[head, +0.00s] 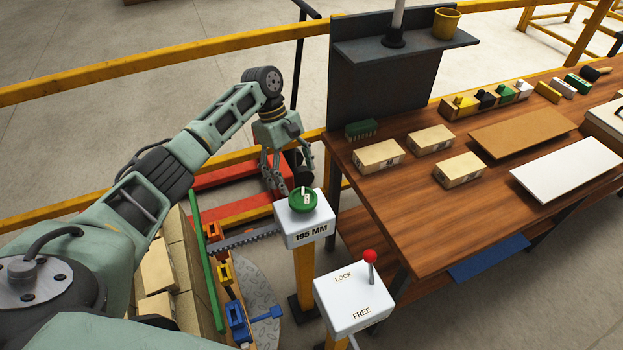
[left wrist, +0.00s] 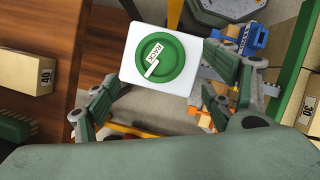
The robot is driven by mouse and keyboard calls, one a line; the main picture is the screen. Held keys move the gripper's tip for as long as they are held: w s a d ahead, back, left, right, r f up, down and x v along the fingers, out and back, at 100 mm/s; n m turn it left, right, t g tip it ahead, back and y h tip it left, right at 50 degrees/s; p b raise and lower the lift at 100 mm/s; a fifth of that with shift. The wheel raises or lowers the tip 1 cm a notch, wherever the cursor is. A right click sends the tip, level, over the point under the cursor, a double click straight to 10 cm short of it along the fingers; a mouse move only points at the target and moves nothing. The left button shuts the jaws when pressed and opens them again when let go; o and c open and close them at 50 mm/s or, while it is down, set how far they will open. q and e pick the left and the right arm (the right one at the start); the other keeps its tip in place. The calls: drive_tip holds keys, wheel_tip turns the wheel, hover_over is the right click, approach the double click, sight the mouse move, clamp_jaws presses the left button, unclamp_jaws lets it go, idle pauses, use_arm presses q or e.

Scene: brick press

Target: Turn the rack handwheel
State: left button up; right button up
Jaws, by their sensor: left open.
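The rack handwheel (head: 303,200) is a round green wheel with a pale marking on top. It sits on a white box labelled "195 MM" (head: 308,230) on a yellow post. In the left wrist view the green wheel (left wrist: 160,62) reads "RACK" and lies beyond the fingers, between their two sides. My left gripper (head: 273,183) is open and empty. It hangs just behind and left of the wheel in the head view, apart from it as far as I can tell. My right gripper is in neither view.
A white box marked LOCK and FREE with a red-knobbed lever (head: 370,256) stands in front right. The wooden table (head: 400,220) is close on the right, with several blocks. A toothed rack bar (head: 240,240) and a green rail (head: 207,265) lie left.

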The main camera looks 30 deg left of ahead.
sight(304, 196)
use_arm(q)
drive_tip(key=shift+w+a+r, duration=0.1)
drive_tip(key=shift+w+a, duration=0.05)
drive_tip(key=shift+w, duration=0.25)
drive_tip(key=shift+f, duration=0.3)
drive_tip(key=x, duration=0.2)
drive_tip(key=p+x, duration=0.1)
drive_tip(key=x, duration=0.3)
drive_tip(key=shift+s+d+r, duration=0.1)
drive_tip(key=shift+s+d, duration=0.15)
drive_tip(key=shift+s, duration=0.1)
drive_tip(key=shift+d+f, duration=0.1)
drive_tip(key=shift+f, duration=0.25)
drive_tip(key=c, duration=1.1)
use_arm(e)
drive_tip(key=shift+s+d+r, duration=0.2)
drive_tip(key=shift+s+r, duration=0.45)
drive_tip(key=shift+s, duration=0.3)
use_arm(q)
drive_tip(key=shift+w+d, duration=0.1)
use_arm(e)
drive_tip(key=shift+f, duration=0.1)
